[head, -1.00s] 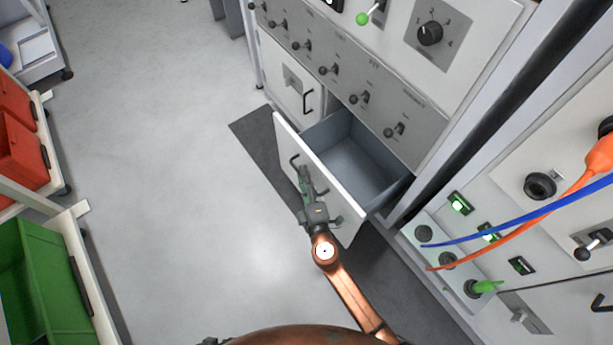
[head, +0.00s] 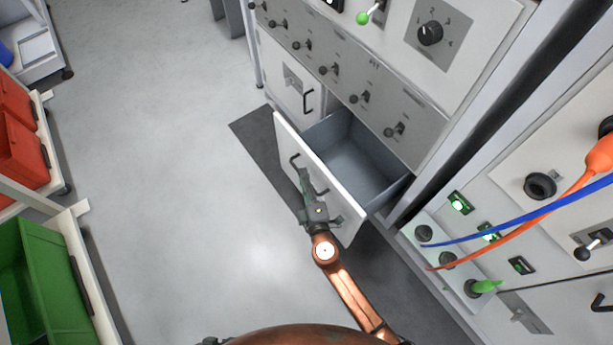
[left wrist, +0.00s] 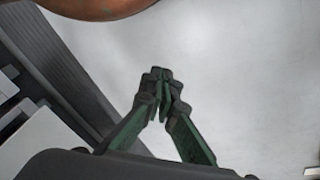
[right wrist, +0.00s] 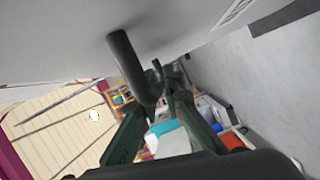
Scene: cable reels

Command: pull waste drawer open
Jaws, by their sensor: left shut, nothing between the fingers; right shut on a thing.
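The waste drawer stands pulled out of the cabinet, its white front panel (head: 284,140) forward and its grey inside (head: 352,160) empty. A dark bar handle (head: 294,160) is on the front panel; in the right wrist view it shows as a black curved bar (right wrist: 126,58). My right gripper (head: 304,173) is at the outer side of the front, shut on the handle; its fingers (right wrist: 162,88) meet around the bar, partly hidden by it. My left gripper (left wrist: 160,78) is shut and empty above the grey floor, out of the head view.
A closed cabinet door (head: 287,82) with its own handle is beside the drawer. At right, orange and blue cables (head: 520,222) cross a panel. A green bin (head: 45,270) and red bins (head: 20,145) stand at left. The floor between is clear.

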